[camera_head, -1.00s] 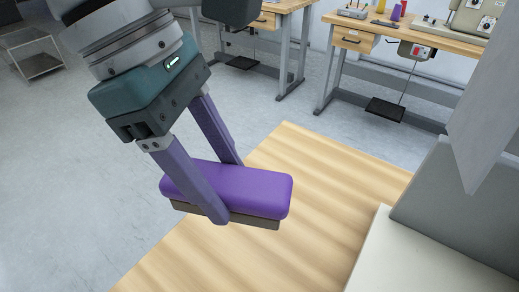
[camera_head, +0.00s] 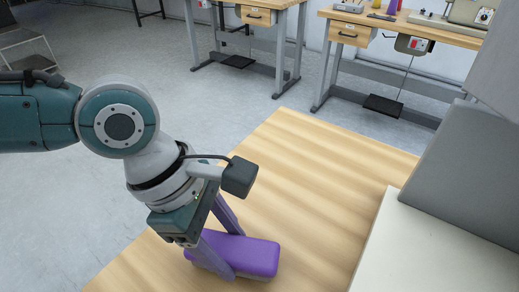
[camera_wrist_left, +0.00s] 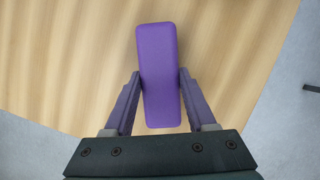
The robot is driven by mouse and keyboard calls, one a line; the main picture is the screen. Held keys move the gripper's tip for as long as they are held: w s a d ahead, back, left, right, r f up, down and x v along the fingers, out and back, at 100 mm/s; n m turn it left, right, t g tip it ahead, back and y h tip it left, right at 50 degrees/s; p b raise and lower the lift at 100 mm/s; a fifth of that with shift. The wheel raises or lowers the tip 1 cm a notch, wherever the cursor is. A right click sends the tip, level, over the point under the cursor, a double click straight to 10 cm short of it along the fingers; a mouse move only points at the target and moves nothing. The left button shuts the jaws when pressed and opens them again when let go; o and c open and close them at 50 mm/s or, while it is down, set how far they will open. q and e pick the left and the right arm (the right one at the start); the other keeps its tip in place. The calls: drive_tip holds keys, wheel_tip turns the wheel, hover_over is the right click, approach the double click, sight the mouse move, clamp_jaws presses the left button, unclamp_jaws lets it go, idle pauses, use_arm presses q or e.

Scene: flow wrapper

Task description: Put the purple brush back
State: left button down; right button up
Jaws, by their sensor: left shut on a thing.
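The purple brush (camera_head: 250,256) has a purple body over a darker underside. My left gripper (camera_head: 229,258) is shut on it, one finger on each long side. It is over the wooden table (camera_head: 330,180), low and close to the top; I cannot tell whether it touches. In the left wrist view the brush (camera_wrist_left: 160,70) points away from the palm between the two fingers of the left gripper (camera_wrist_left: 158,92). My right gripper is not in view.
A cream surface with a grey machine housing (camera_head: 465,165) stands at the right of the table. The wooden table is bare behind and right of the brush. Workbenches (camera_head: 400,22) with sewing equipment stand at the back, across the grey floor.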

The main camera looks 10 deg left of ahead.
use_arm(q)
drive_tip(key=shift+f, duration=0.1)
drive_tip(key=shift+c, duration=1.1)
unclamp_jaws()
drive_tip(key=p+v, duration=0.4)
drive_tip(key=v, duration=0.8)
drive_tip(key=s+d+m+t+h, duration=0.1)
drive_tip(key=s+d+m, duration=0.25)
drive_tip(key=m, duration=0.35)
drive_tip(key=s+d+m+t, duration=0.2)
drive_tip(key=d+m, duration=0.3)
drive_tip(key=m, duration=0.3)
drive_tip(key=s+a+m+y, duration=0.5)
drive_tip(key=s+a, duration=0.1)
drive_tip(key=a, duration=0.7)
drive_tip(key=shift+s+f+m, duration=0.15)
drive_tip(key=shift+s+m, duration=0.05)
drive_tip(key=shift+m, duration=0.1)
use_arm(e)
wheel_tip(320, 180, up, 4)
